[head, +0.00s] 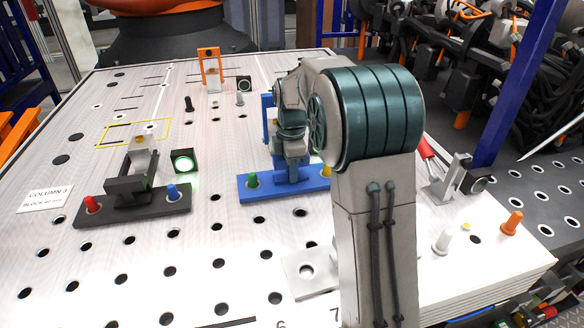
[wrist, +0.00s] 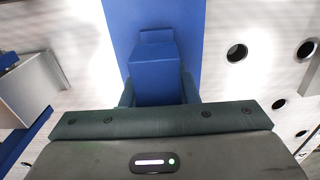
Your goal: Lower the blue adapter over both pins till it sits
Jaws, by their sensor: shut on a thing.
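The blue adapter (head: 270,191) is a long flat plate, level at table height in the middle of the head view. The green pin (head: 252,180) stands up at its left end. The yellow pin (head: 317,170) shows at its right, partly hidden by my arm. Both pin heads show above the plate's top face. My gripper (head: 291,172) points down and is shut on the adapter's raised block, which shows between the fingers in the wrist view (wrist: 154,82). The wrist view shows neither pin. I cannot tell whether the plate's underside rests fully on the surface.
An orange frame (head: 209,66) stands at the back. A red-handled clamp (head: 448,178) is at right.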

